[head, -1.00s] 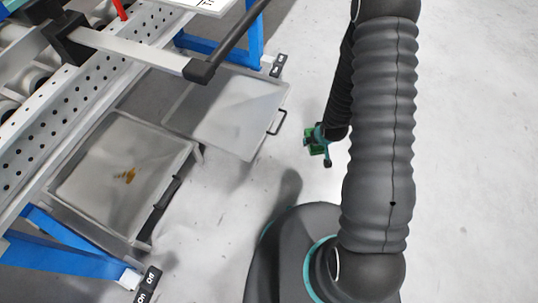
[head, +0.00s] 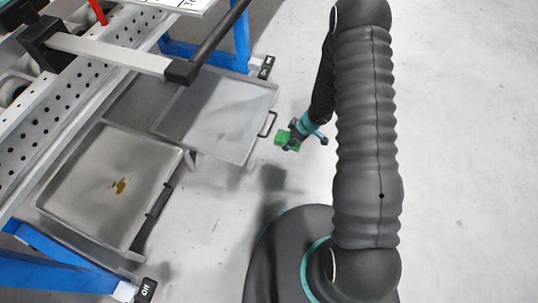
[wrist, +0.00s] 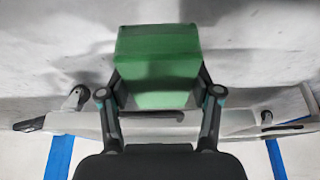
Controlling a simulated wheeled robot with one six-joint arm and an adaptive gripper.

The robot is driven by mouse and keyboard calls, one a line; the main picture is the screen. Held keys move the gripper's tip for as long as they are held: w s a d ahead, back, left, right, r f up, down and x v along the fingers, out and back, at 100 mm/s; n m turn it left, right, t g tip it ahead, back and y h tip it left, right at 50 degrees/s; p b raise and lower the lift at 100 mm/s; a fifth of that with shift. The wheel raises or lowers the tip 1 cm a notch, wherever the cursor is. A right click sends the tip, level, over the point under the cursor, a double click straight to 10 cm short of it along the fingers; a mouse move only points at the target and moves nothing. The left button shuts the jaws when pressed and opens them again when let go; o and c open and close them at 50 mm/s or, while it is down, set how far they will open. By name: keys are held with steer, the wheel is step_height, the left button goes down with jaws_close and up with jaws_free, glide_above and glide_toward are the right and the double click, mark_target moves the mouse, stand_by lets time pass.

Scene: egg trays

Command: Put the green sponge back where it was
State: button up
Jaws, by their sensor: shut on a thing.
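The green sponge (wrist: 158,55) is a green block held between the two fingers of my gripper (wrist: 160,92) in the wrist view. In the head view my gripper (head: 294,137) is to the right of the trays, with the sponge (head: 282,138) at its left end. My gripper is shut on the sponge and holds it out over the floor side of the rack, close to the handle of the farther tray (head: 268,97). The fingers' contact with the sponge is partly hidden in the head view.
The nearer tray (head: 60,200) has a brown-yellow stain (head: 119,186) on it. A perforated white rail (head: 75,115) and a grey bar with a black end (head: 182,71) run above the trays. Blue legs (head: 242,45) stand on the floor. The floor at right (head: 470,180) is clear.

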steer(key=b, duration=0.4)
glide_toward(268, 155)
steer(key=d+f, duration=0.1)
steer(key=s+d+f, duration=0.1)
steer(key=d+f, duration=0.2)
steer(key=shift+s+d+f, duration=0.3)
steer(key=shift+d, duration=0.1)
steer(key=a, duration=0.2)
steer(key=w+a, duration=0.1)
steer(key=shift+w+f, duration=0.1)
steer(key=shift+f, duration=0.2)
steer(key=shift+w+a, duration=0.15)
steer(key=shift+a, duration=0.35)
steer(key=a, duration=0.2)
steer(key=w+a+f, duration=0.1)
steer(key=shift+w+a, duration=0.1)
steer(key=shift+a, duration=0.2)
steer(key=shift+f, duration=0.2)
steer(key=o, duration=1.1)
steer(key=shift+r, duration=0.1)
